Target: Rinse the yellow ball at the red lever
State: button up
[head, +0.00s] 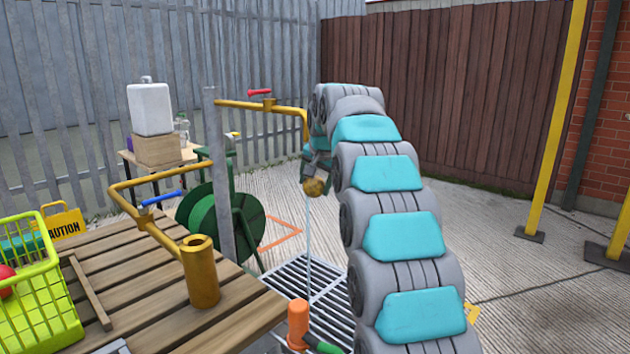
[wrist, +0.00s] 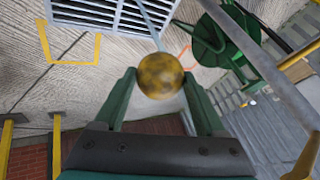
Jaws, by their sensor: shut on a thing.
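My gripper (head: 317,172) is shut on the yellow ball (head: 314,187), which shows brown, dirty-looking blotches. In the wrist view the ball (wrist: 160,75) sits between the two green fingertips. The red lever (head: 259,92) is on top of a brass pipe (head: 270,105) that runs right from a grey post and bends down. The ball is below this pipe's downturned end. A thin pale stream of water (head: 309,240) runs from the ball's height down to a floor grate; it also shows in the wrist view (wrist: 150,27), meeting the ball. My arm partly hides the gripper.
A blue lever (head: 160,198) sits on another brass pipe over the slatted wooden table (head: 140,280). A green hose reel (head: 215,215) stands behind. The metal grate (head: 325,285) lies below the ball. A lime basket (head: 38,310) is at left.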

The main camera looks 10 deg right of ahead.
jog(key=shift+d, duration=0.15)
dwell(0.5)
jog(key=shift+s+d, duration=0.15)
jog(key=shift+d, duration=0.3)
jog(key=shift+a, duration=0.15)
jog(key=shift+a, duration=0.45)
